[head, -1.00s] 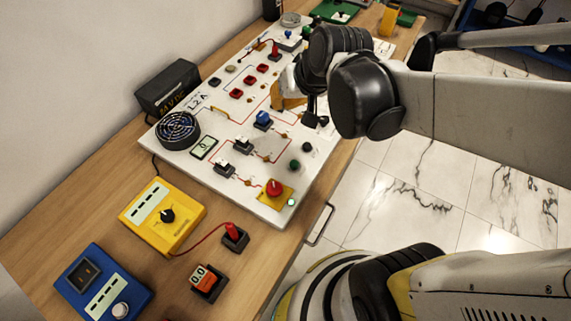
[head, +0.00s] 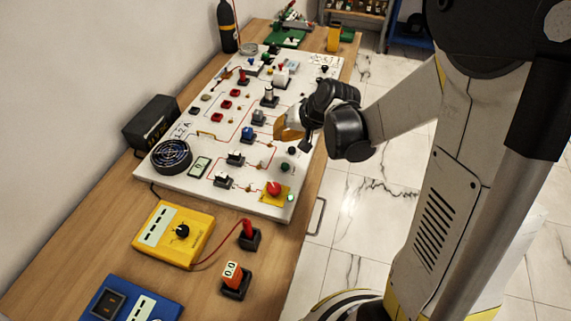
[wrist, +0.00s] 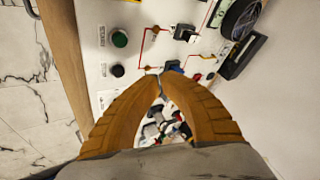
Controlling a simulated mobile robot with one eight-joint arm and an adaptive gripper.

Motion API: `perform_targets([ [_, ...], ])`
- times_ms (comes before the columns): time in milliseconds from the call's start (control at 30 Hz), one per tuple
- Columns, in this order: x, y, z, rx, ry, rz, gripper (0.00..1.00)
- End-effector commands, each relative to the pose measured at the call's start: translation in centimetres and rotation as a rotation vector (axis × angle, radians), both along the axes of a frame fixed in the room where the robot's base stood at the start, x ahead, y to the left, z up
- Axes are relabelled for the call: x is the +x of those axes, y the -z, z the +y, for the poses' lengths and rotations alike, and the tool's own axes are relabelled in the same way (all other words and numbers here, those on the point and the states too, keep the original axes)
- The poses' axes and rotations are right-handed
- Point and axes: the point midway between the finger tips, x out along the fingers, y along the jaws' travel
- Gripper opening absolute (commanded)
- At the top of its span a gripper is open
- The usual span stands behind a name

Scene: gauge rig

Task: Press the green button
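The green button (head: 284,166) is a small dark green round cap near the right edge of the white panel (head: 225,187), just below a black button (head: 291,151). In the wrist view the green button (wrist: 120,39) shows clearly at upper left, with the black button (wrist: 117,71) beside it. My gripper (head: 284,128) has orange fingers and hangs over the panel, farther up the board than the green button and apart from it. In the wrist view my gripper's fingertips (wrist: 161,77) come together, with nothing seen held between them.
A red knob on a yellow plate (head: 275,189) and a lit green lamp (head: 290,197) sit near the panel's near corner. Toggle switches (head: 236,157) and a fan (head: 171,156) lie to the left. A yellow meter (head: 175,234) stands in front.

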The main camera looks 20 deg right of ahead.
Motion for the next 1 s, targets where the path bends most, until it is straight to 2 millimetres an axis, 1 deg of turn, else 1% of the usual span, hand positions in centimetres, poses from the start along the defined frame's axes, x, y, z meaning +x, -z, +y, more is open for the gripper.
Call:
perform_targets([
  [167,0.0,0.5,0.0,0.000,0.000,0.000,0.00],
  [267,0.0,1.2,0.0,0.000,0.000,0.000,0.00],
  [467,0.0,3.6,0.0,-0.001,0.000,0.000,0.00],
  [733,0.0,7.6,0.0,-0.001,0.000,0.000,0.00],
  [833,0.0,8.5,0.0,-0.001,0.000,0.000,0.00],
  [1000,0.0,8.9,0.0,-0.001,0.000,0.000,0.00],
])
